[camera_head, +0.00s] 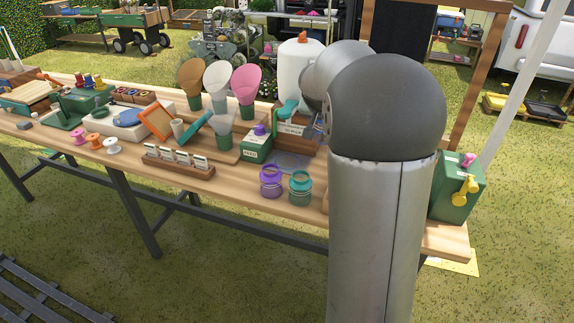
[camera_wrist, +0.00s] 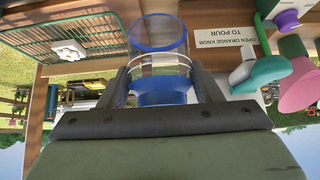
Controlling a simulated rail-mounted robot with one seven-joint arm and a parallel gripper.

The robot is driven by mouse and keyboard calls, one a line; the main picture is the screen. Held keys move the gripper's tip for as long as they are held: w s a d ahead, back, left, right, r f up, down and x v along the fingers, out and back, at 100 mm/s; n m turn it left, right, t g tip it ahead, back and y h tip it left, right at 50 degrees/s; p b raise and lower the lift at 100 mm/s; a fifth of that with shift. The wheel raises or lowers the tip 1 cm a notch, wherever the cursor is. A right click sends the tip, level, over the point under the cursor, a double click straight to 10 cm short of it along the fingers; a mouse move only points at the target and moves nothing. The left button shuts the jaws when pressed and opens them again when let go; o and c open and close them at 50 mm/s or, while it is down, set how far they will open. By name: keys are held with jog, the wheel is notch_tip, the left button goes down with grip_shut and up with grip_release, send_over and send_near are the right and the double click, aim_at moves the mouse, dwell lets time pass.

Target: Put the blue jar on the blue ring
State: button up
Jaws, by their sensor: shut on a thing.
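In the wrist view, my gripper (camera_wrist: 163,92) is shut on a clear blue-banded jar (camera_wrist: 158,66), one finger on each side of it. The jar's blue lower and upper parts show between the fingers. I cannot tell whether it touches the surface behind it. In the head view my own arm hides the gripper and the blue jar. A purple jar (camera_head: 270,181) and a teal jar (camera_head: 300,188) stand side by side at the table's front edge.
In the head view, a green box (camera_head: 257,148) and a label rack (camera_head: 178,166) stand left of the jars.

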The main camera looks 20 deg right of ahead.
notch_tip(320, 180, down, 12)
jog(key=shift+f+b, duration=0.2)
jog(key=shift+b, duration=0.45)
jog(key=w+a, duration=0.1)
jog(key=w, duration=0.1)
jog(key=w+a+p, duration=0.1)
jog(key=w+a, duration=0.1)
jog(key=w, duration=0.1)
jog(key=w+a, duration=0.1)
jog(key=w, duration=0.1)
jog(key=shift+w+a+f+p, duration=0.15)
jog(key=shift+w+p, duration=0.05)
jog(key=shift+p, duration=0.2)
jog(key=w+a, duration=0.1)
jog(key=w, duration=0.1)
jog(key=w+a+p, duration=0.1)
jog(key=w, duration=0.1)
jog(key=shift+a, duration=0.2)
jog(key=shift+s+f, duration=0.1)
jog(key=shift+f, duration=0.45)
jog(key=shift+d, duration=0.1)
jog(key=shift+f, duration=0.1)
jog(key=shift+f, duration=0.1)
jog(key=o, duration=1.2)
